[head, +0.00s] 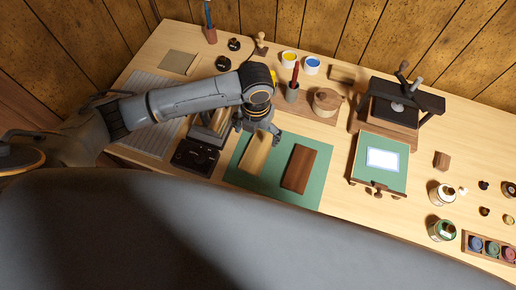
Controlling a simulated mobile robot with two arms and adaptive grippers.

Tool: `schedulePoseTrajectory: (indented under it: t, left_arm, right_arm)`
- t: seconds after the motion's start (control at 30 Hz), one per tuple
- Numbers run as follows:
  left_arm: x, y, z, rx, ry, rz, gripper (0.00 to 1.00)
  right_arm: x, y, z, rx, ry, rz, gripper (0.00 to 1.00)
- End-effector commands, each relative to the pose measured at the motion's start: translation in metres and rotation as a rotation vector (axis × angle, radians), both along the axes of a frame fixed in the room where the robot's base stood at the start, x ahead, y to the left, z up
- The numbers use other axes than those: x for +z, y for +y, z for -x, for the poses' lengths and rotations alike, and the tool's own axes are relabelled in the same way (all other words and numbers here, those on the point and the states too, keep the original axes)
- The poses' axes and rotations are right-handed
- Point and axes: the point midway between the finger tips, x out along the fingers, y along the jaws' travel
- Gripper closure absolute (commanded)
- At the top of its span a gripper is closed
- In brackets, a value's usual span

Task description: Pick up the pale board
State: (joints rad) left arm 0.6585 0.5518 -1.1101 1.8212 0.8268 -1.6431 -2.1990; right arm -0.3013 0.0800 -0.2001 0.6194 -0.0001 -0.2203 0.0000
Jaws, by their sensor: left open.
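The pale board (255,153) lies on the green mat (235,173), left of a darker brown board (299,168). My left gripper (257,130) is over the far end of the pale board, with its fingers spread to either side. The fingers hide part of that end, and I cannot tell whether they touch the board. My right gripper is not in the head view.
A black box (195,157) stands left of the mat. Behind are a cup with a red tool (292,91) and a round wooden pot (326,102). A green-topped stand (378,165) and a dark press (395,108) are to the right. Bare tabletop shows between mat and stand.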

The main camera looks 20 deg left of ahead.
Motion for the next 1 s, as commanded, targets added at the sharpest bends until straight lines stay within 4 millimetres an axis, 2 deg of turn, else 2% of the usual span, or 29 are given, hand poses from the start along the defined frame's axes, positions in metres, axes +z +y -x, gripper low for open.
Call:
schedulePoseTrajectory:
  t: [0.1, 0.37, 0.53, 0.7, 0.97, 1.0]
  left_arm:
    - [-0.020, 0.000, 0.000, 0.002, 0.002, -0.001, 0.08]
    - [-0.039, -0.002, 0.001, 0.001, -0.001, 0.000, 0.08]
    - [-0.063, -0.006, 0.007, 0.002, 0.003, 0.000, 0.08]
    - [-0.083, -0.005, 0.005, 0.002, -0.001, 0.000, 0.08]
    - [-0.086, -0.005, 0.005, 0.000, -0.003, -0.001, 0.08]
    - [-0.086, -0.005, 0.005, 0.000, -0.003, -0.001, 0.14]
  right_arm:
    - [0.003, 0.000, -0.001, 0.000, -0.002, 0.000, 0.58]
    - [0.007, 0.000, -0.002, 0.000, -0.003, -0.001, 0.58]
    - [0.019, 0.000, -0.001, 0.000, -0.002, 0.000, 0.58]
    - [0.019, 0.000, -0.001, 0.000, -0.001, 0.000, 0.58]
    - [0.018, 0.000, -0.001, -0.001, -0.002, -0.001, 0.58]
    - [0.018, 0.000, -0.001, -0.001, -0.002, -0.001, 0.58]
